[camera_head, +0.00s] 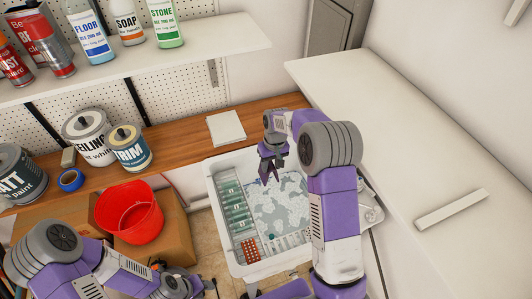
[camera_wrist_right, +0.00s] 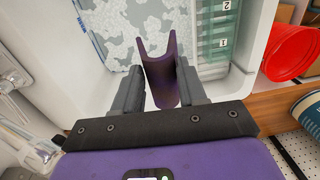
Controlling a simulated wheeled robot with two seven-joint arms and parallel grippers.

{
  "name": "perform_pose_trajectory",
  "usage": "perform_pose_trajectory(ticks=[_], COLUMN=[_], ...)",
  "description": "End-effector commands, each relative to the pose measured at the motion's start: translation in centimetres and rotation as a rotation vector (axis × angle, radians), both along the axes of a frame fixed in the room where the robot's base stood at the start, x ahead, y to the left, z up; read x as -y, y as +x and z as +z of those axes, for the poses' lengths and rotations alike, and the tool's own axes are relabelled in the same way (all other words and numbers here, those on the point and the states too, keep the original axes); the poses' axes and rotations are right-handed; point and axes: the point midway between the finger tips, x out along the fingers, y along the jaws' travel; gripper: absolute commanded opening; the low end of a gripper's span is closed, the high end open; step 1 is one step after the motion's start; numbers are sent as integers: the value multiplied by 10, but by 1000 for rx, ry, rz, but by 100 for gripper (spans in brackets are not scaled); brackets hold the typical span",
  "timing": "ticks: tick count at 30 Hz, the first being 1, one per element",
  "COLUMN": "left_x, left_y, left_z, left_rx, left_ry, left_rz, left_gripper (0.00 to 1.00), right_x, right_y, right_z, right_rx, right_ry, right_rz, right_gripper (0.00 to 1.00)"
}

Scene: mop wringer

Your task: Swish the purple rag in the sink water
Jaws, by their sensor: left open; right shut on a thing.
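The purple rag (camera_wrist_right: 162,72) hangs folded between the fingers of my right gripper (camera_wrist_right: 160,88) in the right wrist view. My right gripper (camera_head: 269,165) is shut on it above the far part of the white sink (camera_head: 213,185) in the head view. The rag is small and hard to tell from the dark fingers there. The sink water (camera_head: 283,207) has pale grey foam-like patches. I cannot tell whether the rag touches the water. My left gripper (camera_head: 205,286) is open and empty at the bottom edge, left of the sink and partly cut off.
A red bucket (camera_head: 128,212) stands on a cardboard box (camera_head: 160,248) left of the sink. Paint cans (camera_head: 88,135) and blue tape (camera_head: 71,180) sit on the wooden counter (camera_head: 185,137). A white worktop (camera_head: 400,110) lies right; bottles line the shelf (camera_head: 200,50) above.

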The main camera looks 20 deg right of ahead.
Motion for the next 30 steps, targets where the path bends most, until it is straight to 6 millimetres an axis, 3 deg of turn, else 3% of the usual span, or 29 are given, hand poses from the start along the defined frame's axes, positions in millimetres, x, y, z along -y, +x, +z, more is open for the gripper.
perform_pose_trajectory(ticks=[30], left_x=[0], left_y=[0], left_z=[-79], left_rx=[-1], left_ry=[0], left_rz=[0], left_gripper=[43], right_x=[0], right_y=[-1], right_z=[-116], right_rx=[-1], right_ry=[0], right_rz=[-1], right_gripper=[12])
